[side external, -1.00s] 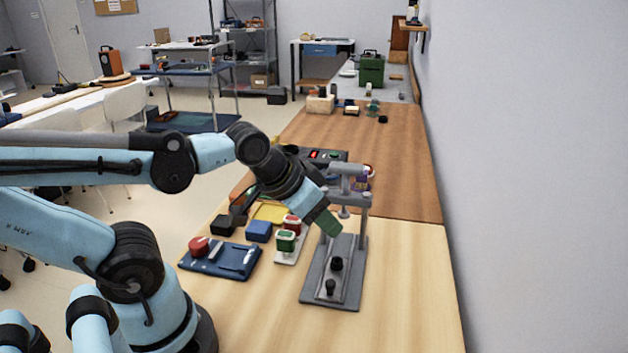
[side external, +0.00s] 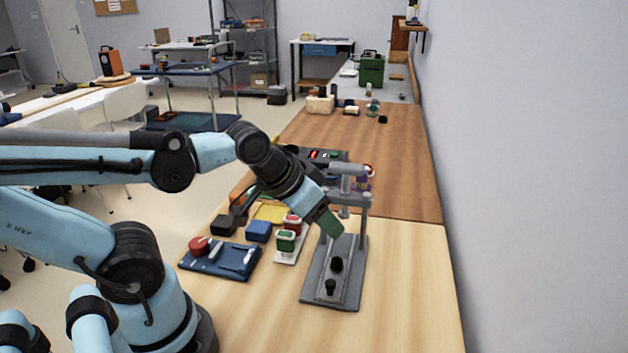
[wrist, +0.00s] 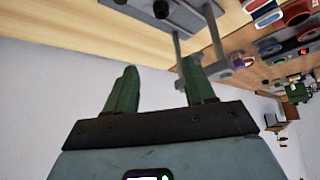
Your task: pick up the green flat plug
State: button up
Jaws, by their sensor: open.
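A green plug-like block (side external: 286,240) with a pale lower part stands on a white base at the middle of the bench, just in front of a red one (side external: 292,224). I take the green one to be the flat plug. My gripper (side external: 327,222) has green fingers and hangs above and to the right of it, close to the grey press stand. In the wrist view my gripper (wrist: 158,82) is open, with nothing between its two fingers. I cannot make out the green plug for certain in the wrist view.
The grey press stand (side external: 318,288) with posts and black knobs stands right of the plugs. A dark blue tray (side external: 230,262) with a red knob lies to the left. A blue block (side external: 258,231) sits behind. The bench's front right is clear, with a wall beyond.

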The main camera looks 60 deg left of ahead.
jog(key=a+n, duration=0.1)
jog(key=n, duration=0.2)
jog(key=n+g, duration=0.7)
jog(key=n, duration=1.7)
send_near(285, 234)
jog(key=shift+f, duration=5.2)
jog(key=c, duration=1)
jog(key=shift+r, duration=0.15)
